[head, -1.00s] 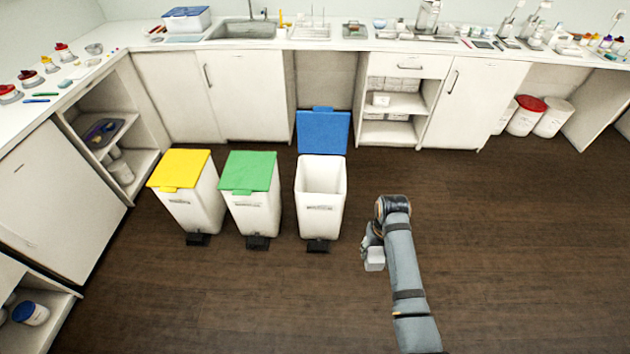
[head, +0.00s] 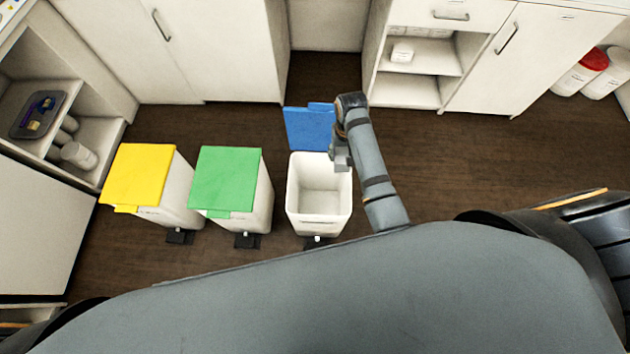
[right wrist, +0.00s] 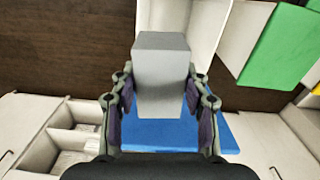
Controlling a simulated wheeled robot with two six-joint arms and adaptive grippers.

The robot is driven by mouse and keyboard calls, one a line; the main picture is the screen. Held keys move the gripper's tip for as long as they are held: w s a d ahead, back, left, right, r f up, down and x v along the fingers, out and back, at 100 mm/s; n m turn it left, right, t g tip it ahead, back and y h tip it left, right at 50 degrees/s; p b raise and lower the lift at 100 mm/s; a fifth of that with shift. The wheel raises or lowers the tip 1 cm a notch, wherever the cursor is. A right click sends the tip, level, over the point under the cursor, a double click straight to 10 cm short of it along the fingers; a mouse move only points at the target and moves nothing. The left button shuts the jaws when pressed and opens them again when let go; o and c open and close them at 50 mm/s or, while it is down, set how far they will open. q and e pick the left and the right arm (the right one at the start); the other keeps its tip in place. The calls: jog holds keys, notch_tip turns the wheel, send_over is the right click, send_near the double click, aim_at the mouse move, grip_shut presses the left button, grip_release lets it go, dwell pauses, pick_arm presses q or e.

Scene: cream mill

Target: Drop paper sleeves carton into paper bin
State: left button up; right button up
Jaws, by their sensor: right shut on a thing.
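My right gripper (head: 341,150) is shut on a small pale grey-white carton (head: 340,161). The right wrist view shows the carton (right wrist: 162,75) upright between the two fingers (right wrist: 160,110). The white bin with the blue lid (head: 319,222) stands with its lid (head: 309,128) raised and its inside looks empty. The carton is above the right back part of this bin's opening in the head view; the height between them is hard to judge. My left gripper is not in view.
A bin with a shut green lid (head: 226,180) and one with a shut yellow lid (head: 139,177) stand to the left. White cabinets (head: 230,50) line the back, with an open shelf (head: 410,92) behind my right arm. Floor to the right is clear.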

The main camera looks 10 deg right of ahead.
jog(key=w+a+f+m+b, duration=0.2)
jog(key=f+m+b, duration=0.6)
jog(key=f, duration=0.4)
jog(key=w+a+f+m+b, duration=0.2)
jog(key=w+f+m+b, duration=0.1)
jog(key=f+m+b, duration=0.6)
notch_tip(320, 180, down, 3)
jog(key=shift+r+b, duration=0.1)
jog(key=shift+b, duration=0.65)
jog(key=o, duration=1.1)
